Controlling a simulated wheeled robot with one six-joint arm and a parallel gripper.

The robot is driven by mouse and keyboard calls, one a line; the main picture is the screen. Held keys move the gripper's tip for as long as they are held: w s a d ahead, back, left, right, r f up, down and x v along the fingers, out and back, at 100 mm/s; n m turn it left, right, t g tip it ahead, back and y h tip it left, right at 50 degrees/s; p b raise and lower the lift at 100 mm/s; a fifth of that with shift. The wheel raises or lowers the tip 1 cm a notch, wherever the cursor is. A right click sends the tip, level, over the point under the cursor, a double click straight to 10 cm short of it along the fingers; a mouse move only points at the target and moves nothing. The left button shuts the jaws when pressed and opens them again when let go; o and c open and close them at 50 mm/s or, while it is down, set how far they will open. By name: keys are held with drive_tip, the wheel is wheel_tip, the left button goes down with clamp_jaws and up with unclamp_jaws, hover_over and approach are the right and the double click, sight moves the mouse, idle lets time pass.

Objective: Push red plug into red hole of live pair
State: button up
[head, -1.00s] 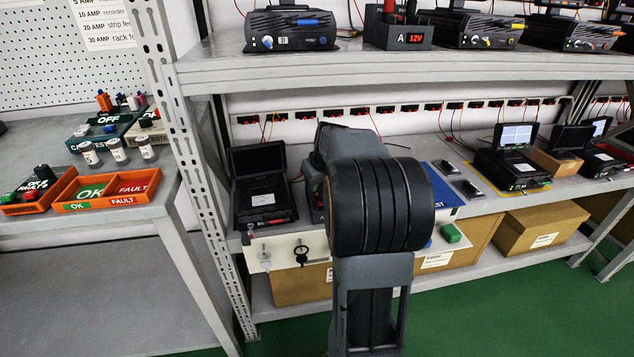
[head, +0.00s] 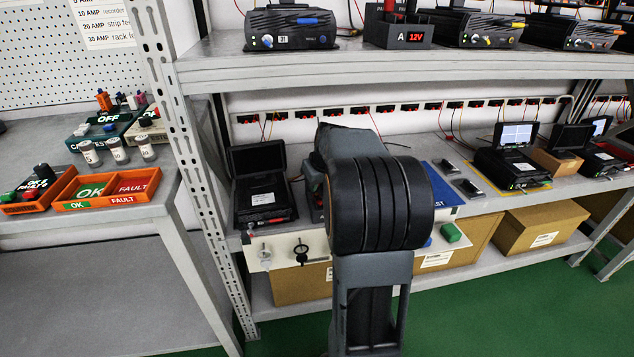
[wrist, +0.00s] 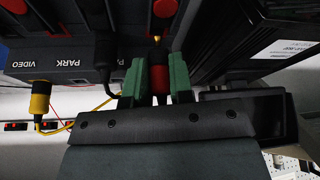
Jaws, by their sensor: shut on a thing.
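In the wrist view my gripper (wrist: 157,76) is shut, its two green fingers on either side of a red plug (wrist: 158,80). A gold tip shows at the plug's far end, close to the dark face of a unit. A round red socket (wrist: 165,8) lies just beyond the tip on that face; I cannot tell whether the tip touches anything. A black plug (wrist: 104,50) sits in the face to the left, near the word PARK. In the head view my arm hides the gripper and the plug.
In the wrist view a yellow plug (wrist: 40,97) with a yellow lead is at the left under VIDEO, and a dark box (wrist: 275,45) stands close on the right. In the head view an open black case (head: 263,187) stands left of my arm on the shelf.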

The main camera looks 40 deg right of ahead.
drive_tip(key=shift+f+b, duration=0.6)
drive_tip(key=shift+f, duration=0.35)
idle(1.5)
drive_tip(key=shift+r, duration=0.15)
drive_tip(key=shift+r+p, duration=1.2)
drive_tip(key=shift+r, duration=0.15)
drive_tip(key=shift+s+a, duration=0.1)
